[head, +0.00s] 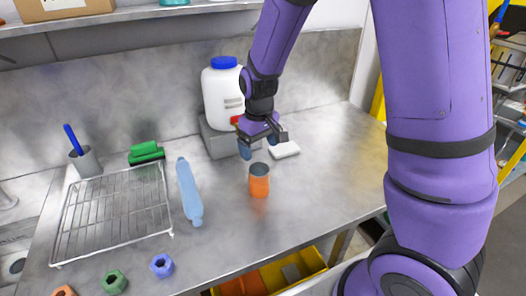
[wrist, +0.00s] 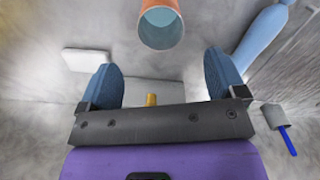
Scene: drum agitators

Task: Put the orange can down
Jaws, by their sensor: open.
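The orange can (head: 259,184) stands upright on the metal counter (head: 310,205), with its grey open top facing up. It also shows in the wrist view (wrist: 161,22) at the top, beyond the fingertips and outside them. My gripper (head: 258,143) is open above the counter, behind the can and apart from it. Its two blue fingers (wrist: 163,75) are spread with no object held between them.
A white jug with a blue lid (head: 223,95) stands on a grey block behind my gripper. A white block (head: 284,149) lies right of it. A blue bottle (head: 189,192) and wire rack (head: 115,212) lie left. Counter right of the can is clear.

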